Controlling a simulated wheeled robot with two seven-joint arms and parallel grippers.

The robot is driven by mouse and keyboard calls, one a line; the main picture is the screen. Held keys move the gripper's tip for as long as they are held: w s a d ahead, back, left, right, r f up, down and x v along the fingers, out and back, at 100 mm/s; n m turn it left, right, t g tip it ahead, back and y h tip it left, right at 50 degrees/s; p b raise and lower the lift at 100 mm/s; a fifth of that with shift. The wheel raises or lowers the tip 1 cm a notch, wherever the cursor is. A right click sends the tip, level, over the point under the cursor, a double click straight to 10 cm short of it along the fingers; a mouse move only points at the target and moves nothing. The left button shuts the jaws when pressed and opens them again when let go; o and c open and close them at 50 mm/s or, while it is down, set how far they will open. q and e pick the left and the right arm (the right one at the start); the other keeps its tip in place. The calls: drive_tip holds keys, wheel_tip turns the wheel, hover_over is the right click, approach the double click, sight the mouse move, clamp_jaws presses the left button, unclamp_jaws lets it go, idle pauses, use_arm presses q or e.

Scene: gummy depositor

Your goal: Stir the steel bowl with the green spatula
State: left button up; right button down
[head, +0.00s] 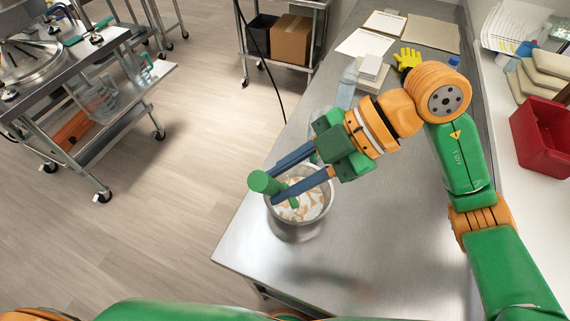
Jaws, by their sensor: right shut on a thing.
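The steel bowl (298,232) stands on the metal table near its left edge, holding a white mixture with orange-brown streaks. My right gripper (276,187) reaches over the bowl's far left rim from the upper right. Its two blue fingers are shut on the green spatula (263,182). The spatula's thick end sticks out past the fingertips to the left, and a green part of it reaches down over the mixture. Its lower end is hard to see, so I cannot tell how deep it sits. My left gripper is not in view.
The metal table (400,235) is clear right of and in front of the bowl. A clear bottle (348,84), white blocks (372,70) and yellow gloves (407,59) lie behind my right arm. A red bin (545,138) stands on the right counter. Wheeled carts stand left.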

drive_tip(key=w+d+f+b, duration=0.1)
drive_tip(key=w+f+b, duration=0.2)
drive_tip(key=f, duration=0.3)
drive_tip(key=shift+d+f+b, duration=0.15)
drive_tip(key=shift+f+b, duration=0.1)
drive_tip(key=shift+b, duration=0.15)
drive_tip(key=shift+s+p, duration=0.25)
drive_tip(key=shift+p, duration=2.55)
